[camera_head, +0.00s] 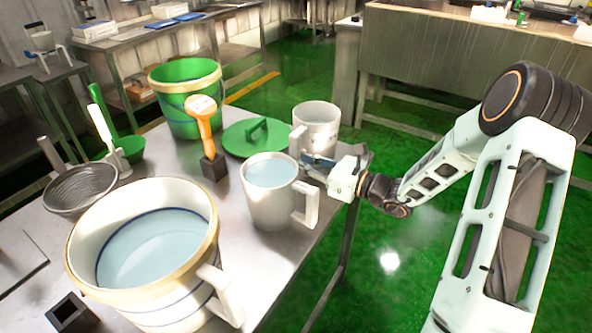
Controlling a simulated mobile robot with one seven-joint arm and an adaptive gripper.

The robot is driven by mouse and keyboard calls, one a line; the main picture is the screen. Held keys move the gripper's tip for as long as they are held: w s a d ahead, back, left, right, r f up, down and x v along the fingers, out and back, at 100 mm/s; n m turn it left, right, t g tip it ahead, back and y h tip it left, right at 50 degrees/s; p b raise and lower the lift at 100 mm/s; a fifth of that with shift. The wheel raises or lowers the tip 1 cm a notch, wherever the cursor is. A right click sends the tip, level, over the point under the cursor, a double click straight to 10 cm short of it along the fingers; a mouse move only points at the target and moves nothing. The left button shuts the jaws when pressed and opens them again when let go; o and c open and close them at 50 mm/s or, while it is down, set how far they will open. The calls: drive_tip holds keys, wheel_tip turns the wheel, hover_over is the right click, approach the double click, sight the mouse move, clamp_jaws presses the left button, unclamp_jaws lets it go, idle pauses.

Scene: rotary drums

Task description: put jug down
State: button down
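A white jug (268,200) filled with pale liquid appears to stand upright on the metal table (215,215), its handle toward the right. A second pale jug (322,135) is upright behind it near the table's far right corner, its handle on the left side. My gripper (314,163) reaches in from the right, between the two jugs, just above the near jug's handle. Its fingertips are small and partly lost against the jugs. I cannot tell whether they touch or hold either jug.
A big white pitcher (150,300) of liquid stands at the front left. A green bucket (188,120), green lid (258,142), orange-handled tool in a dark block (214,165), and metal sieve (80,188) crowd the table. Green floor (400,270) lies right of the table edge.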

drive_tip(key=shift+f, duration=1.5)
drive_tip(key=shift+f+b, duration=0.1)
drive_tip(key=shift+b, duration=0.25)
drive_tip(key=c, duration=2.3)
unclamp_jaws()
drive_tip(key=shift+f, duration=0.25)
drive_tip(key=o, duration=0.4)
drive_tip(key=shift+r, duration=0.1)
drive_tip(key=shift+r, duration=0.2)
drive_tip(key=v, duration=1.2)
drive_tip(key=shift+s+p, duration=0.1)
drive_tip(key=shift+p, duration=0.3)
